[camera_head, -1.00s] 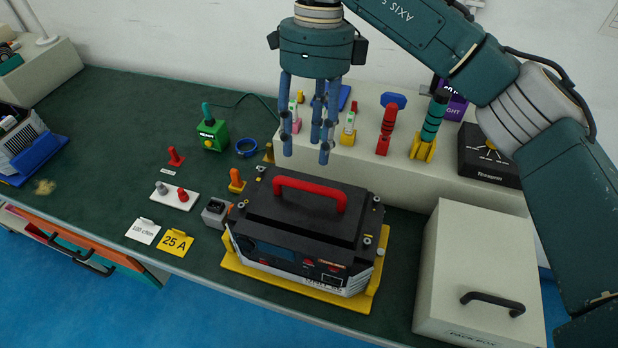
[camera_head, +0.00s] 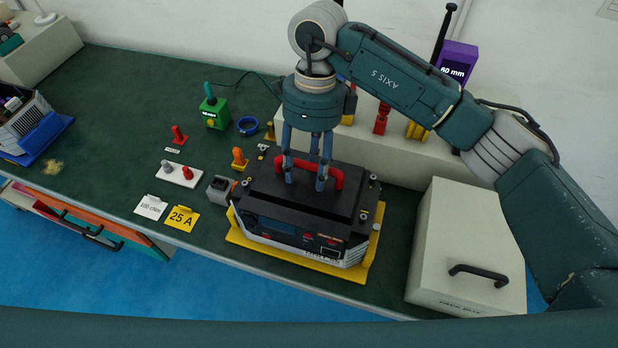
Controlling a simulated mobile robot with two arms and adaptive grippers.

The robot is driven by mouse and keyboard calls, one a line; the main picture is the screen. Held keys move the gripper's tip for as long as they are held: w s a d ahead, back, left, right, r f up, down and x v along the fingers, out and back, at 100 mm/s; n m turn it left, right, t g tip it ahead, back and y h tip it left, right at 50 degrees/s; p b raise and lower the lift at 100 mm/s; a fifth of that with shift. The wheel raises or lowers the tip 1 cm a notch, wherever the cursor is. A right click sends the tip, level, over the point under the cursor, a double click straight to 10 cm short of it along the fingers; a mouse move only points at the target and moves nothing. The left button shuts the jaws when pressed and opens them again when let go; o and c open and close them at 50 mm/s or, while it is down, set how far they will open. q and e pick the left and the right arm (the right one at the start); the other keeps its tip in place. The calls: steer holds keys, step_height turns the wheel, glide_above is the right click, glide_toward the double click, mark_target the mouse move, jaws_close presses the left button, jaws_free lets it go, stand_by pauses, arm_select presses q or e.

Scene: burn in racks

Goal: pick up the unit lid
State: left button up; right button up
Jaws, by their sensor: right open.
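The unit lid (camera_head: 270,192) is the black top of the unit, with a red bar handle (camera_head: 336,178) across it. The unit (camera_head: 285,236) has a dark front panel and sits on a yellow base plate (camera_head: 290,262) on the bench. My right gripper (camera_head: 308,184) points down at the handle, with its blue fingers open on both sides of the red bar. Whether the fingers touch the bar I cannot tell. My left gripper is not in view.
A white box (camera_head: 465,250) with a black handle stands right of the unit. A pale raised shelf (camera_head: 390,155) runs behind it. A grey connector block (camera_head: 220,188), an orange peg (camera_head: 239,158) and a yellow 25 A card (camera_head: 181,218) lie to the left.

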jaws_close()
steer(key=shift+r, duration=0.1)
